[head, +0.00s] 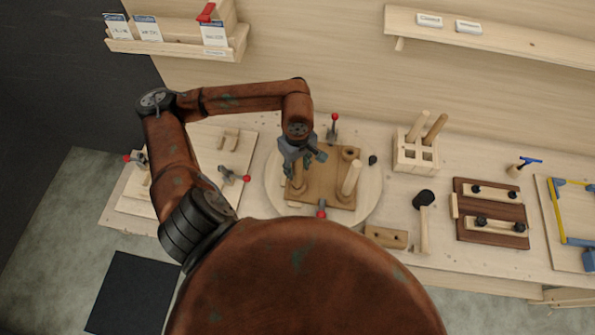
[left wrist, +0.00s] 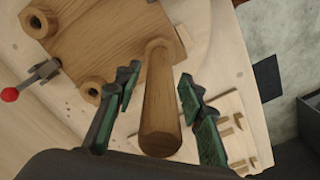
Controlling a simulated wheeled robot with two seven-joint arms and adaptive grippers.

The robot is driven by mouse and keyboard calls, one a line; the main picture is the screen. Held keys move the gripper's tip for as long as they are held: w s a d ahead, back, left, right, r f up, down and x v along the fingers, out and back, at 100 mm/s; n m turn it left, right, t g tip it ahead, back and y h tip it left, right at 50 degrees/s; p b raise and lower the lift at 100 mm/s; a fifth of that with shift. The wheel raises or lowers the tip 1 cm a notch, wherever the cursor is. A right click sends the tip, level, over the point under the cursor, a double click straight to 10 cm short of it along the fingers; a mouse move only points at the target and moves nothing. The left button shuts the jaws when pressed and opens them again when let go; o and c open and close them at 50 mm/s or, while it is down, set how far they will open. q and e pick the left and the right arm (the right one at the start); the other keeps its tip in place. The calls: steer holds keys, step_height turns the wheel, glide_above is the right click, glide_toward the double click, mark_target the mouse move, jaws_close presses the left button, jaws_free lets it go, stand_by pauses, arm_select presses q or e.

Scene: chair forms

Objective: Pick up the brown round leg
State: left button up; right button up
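A brown round leg (left wrist: 161,105) stands in a corner socket of the brown wooden seat board (left wrist: 110,40). In the left wrist view my left gripper (left wrist: 158,82) is open, with one finger on each side of the leg. A gap shows between the leg and both fingers. In the head view my left gripper (head: 302,156) is above the left side of the seat board (head: 322,183), and the gripper and arm partly hide the leg there. A paler leg (head: 350,178) stands at the board's right side. My right gripper is not in view.
The board lies on a round pale turntable (head: 274,192) with red-knobbed clamps (head: 333,126) beside it. A wooden rack (head: 413,156) with upright legs stands to the right.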

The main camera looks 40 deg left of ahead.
arm_select(q)
jaws_close()
stand_by(0.4)
